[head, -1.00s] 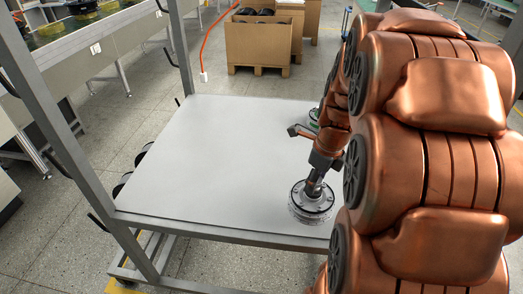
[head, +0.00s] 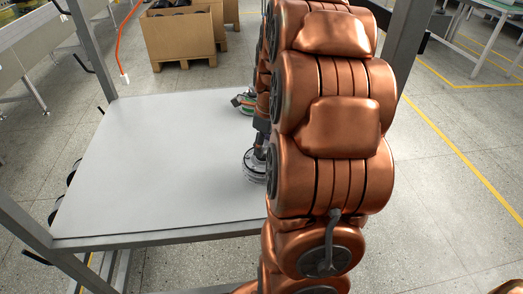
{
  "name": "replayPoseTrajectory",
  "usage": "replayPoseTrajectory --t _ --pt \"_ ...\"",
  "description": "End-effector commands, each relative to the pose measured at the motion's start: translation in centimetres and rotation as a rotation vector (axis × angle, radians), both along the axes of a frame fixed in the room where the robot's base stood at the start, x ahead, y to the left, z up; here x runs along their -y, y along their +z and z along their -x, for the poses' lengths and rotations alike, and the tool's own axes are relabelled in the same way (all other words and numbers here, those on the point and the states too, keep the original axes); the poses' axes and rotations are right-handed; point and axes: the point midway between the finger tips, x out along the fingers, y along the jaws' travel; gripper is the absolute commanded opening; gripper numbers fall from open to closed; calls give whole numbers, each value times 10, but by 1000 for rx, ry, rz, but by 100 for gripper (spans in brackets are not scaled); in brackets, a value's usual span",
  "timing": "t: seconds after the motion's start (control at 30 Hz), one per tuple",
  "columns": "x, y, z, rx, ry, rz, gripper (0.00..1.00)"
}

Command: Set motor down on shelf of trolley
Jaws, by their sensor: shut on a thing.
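The motor (head: 254,167) is a round silver-grey hub with a dark rim. It is over the right part of the trolley's white shelf (head: 160,160), set back from the front edge. I cannot tell whether its underside touches the shelf. My gripper (head: 260,148) comes down from above and is shut on the motor's top. My copper-coloured arm hides the motor's right side, most of the gripper and the right part of the shelf.
A second round object with green (head: 244,103) sits on the shelf behind the motor. The shelf's left and middle are bare. Grey trolley posts (head: 92,50) rise at its corners. A cardboard box (head: 178,40) stands on the floor beyond.

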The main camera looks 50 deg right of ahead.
Motion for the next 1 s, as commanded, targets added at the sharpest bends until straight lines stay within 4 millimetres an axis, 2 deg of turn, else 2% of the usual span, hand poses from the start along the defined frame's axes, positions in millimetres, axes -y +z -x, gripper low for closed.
replayPoseTrajectory --t 0.5,0.93,1.0 --pt "47 -4 -34 2 0 0 0" --pt "60 -7 -42 1 0 -1 0" --pt "59 -15 -41 -2 0 -3 0"
